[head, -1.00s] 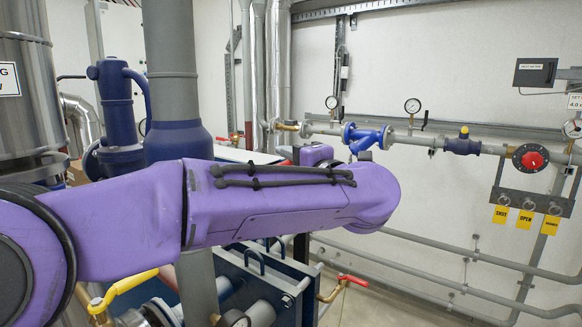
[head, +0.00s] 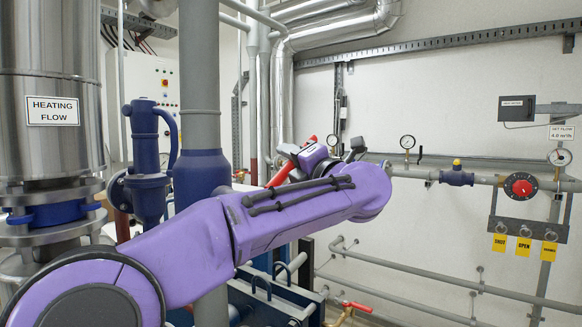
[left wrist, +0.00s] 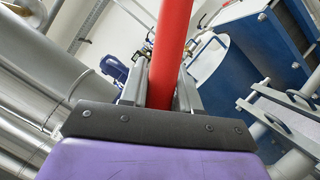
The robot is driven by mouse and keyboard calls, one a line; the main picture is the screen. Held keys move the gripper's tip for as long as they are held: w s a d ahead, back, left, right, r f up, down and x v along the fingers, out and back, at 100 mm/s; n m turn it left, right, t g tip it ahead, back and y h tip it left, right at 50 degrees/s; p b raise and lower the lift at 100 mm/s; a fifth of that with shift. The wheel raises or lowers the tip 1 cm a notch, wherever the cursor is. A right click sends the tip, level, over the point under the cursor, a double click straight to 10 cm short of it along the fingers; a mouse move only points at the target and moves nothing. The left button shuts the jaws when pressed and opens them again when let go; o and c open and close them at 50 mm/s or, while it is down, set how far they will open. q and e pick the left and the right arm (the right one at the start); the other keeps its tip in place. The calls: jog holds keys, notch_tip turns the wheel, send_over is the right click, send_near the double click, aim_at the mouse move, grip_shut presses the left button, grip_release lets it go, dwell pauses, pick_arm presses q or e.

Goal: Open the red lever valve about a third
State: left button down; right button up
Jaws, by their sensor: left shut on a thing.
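A long red lever (head: 282,174) shows in the head view beside and behind my left gripper (head: 311,154). In the left wrist view the red lever (left wrist: 174,40) runs from the top edge down between the two grey fingers of my left gripper (left wrist: 163,72). The fingers are shut on it. My purple forearm and wrist hide the valve body and part of the lever in the head view. The lever's exact angle to its pipe cannot be told. My right gripper is in neither view.
A thick grey pipe with a blue collar (head: 201,172) stands left of the gripper. Another small red-handled valve (head: 355,306) sits low. A wall pipe carries gauges, a red knob (head: 522,187) and yellow tags (head: 526,247). A blue plate unit (left wrist: 225,65) is close to the gripper.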

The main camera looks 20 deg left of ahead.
pick_arm(q)
jog(key=shift+r, duration=0.3)
jog(key=c, duration=1.1)
grip_release()
jog(key=shift+o, duration=1)
jog(key=shift+w+f, duration=0.15)
jog(key=shift+f, duration=0.05)
jog(key=b+v, duration=0.4)
jog(key=v, duration=0.6)
jog(key=shift+s, duration=0.25)
